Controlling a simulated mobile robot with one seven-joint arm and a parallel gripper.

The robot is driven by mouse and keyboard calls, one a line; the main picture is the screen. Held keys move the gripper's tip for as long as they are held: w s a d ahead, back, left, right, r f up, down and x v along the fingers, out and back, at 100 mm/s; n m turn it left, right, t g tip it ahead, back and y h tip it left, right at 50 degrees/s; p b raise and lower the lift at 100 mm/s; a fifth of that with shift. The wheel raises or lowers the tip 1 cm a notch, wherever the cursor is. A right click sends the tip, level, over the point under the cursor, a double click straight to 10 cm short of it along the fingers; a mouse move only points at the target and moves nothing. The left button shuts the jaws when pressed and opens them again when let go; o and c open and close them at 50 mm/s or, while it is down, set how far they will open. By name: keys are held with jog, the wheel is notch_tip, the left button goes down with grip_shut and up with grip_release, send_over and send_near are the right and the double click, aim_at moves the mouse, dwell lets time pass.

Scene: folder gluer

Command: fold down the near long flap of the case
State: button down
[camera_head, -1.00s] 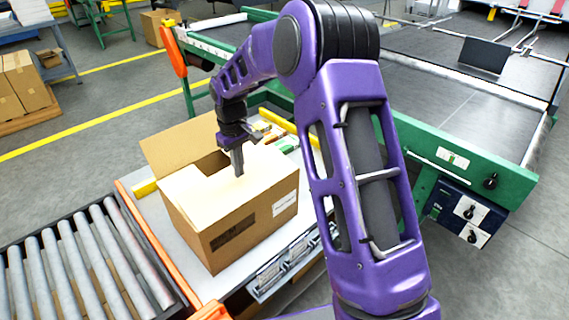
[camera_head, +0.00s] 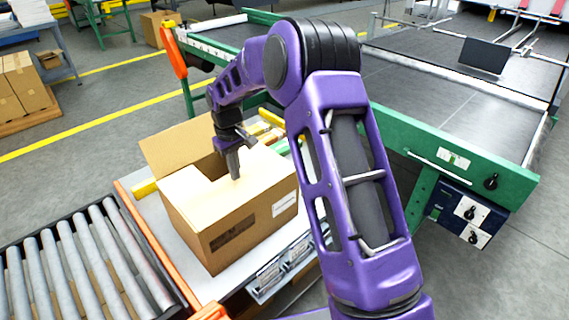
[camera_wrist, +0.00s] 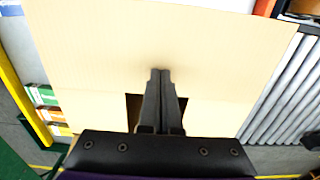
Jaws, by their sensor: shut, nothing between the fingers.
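The case (camera_head: 218,222) is an open-topped brown cardboard box on a pale worktop. Its near long flap (camera_head: 232,192) lies about level over the near part of the top; it fills the upper part of the wrist view (camera_wrist: 130,45). My gripper (camera_head: 235,177) points down, with its shut fingertips at the flap's upper face, close to the free edge; they also show in the wrist view (camera_wrist: 160,73). Contact seems likely but cannot be confirmed. The short flaps are folded inward, with a dark gap between them. The far long flap (camera_head: 178,143) stands up, leaning outward.
A roller conveyor (camera_head: 85,260) with an orange rail lies left of the case. A green-framed belt machine (camera_head: 470,165) stands behind and to the right. Yellow bars and small coloured boxes (camera_wrist: 42,97) lie beyond the case on the worktop.

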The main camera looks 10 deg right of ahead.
notch_tip(320, 180, up, 9)
jog(key=p, duration=0.6)
dwell(1.6)
